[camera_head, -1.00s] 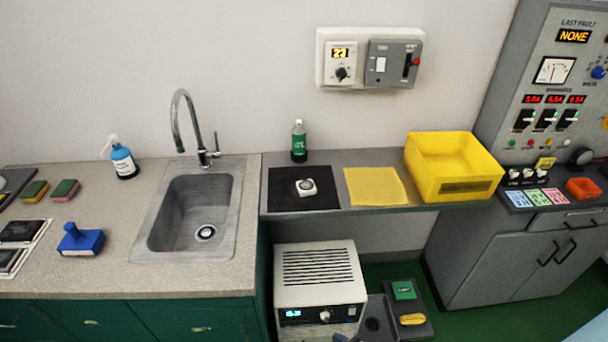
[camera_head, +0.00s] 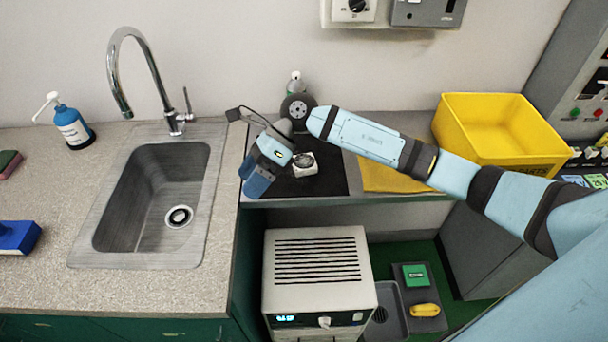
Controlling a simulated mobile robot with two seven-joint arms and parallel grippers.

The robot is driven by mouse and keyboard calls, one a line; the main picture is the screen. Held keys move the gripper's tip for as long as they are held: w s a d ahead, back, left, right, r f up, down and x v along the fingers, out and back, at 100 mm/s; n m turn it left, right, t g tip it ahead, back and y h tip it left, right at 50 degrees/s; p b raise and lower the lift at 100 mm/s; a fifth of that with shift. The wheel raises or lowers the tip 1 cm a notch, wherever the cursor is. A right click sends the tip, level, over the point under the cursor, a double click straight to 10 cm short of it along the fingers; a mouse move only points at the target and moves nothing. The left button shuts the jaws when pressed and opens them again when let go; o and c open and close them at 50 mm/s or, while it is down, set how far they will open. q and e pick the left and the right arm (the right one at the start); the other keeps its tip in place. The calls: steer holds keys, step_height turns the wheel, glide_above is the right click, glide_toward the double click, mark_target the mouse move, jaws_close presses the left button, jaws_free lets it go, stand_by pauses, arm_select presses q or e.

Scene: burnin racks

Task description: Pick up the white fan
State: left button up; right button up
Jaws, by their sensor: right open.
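The white fan (camera_head: 304,160), a small white square piece with a dark round centre, lies on the black mat (camera_head: 325,184) on the grey shelf right of the sink. My right arm reaches in from the right, over the shelf. My right gripper (camera_head: 257,185) is open, with blue fingers pointing down, just left of the fan and apart from it in the picture. It is near the shelf's left end. Part of the mat is hidden behind the gripper and wrist. My left gripper is out of view.
A yellow bin (camera_head: 500,160) and a yellow cloth (camera_head: 385,182) are right of the mat, partly behind my arm. A bottle (camera_head: 295,82) stands behind my wrist. The sink (camera_head: 150,200) with its tall tap is at left. A white vented unit (camera_head: 318,275) stands below the shelf.

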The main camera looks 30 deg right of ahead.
steer(key=w+d+n+t+h+b, duration=0.1)
steer(key=w+d+h, duration=0.2)
steer(key=d, duration=0.2)
steer(key=w+d+n+h+b, duration=0.1)
steer(key=w+d+h, duration=0.15)
steer(key=d, duration=0.25)
steer(key=t+h, duration=0.1)
steer(key=h, duration=0.4)
glide_above(304, 161)
steer(key=f, duration=0.3)
steer(key=d+f, duration=0.1)
steer(key=f, duration=0.1)
steer(key=shift+s+b, duration=0.3)
steer(key=shift+w+a+f, duration=0.1)
steer(key=shift+a+f, duration=0.05)
steer(key=shift+f, duration=0.75)
steer(key=shift+w+a+f, duration=0.1)
steer(key=shift+a+f, duration=0.1)
steer(key=shift+f, duration=0.65)
steer(key=shift+w+a+f, duration=0.1)
steer(key=shift+a+f, duration=0.05)
steer(key=shift+f, duration=0.75)
steer(key=c, duration=1)
steer(key=shift+r, duration=0.1)
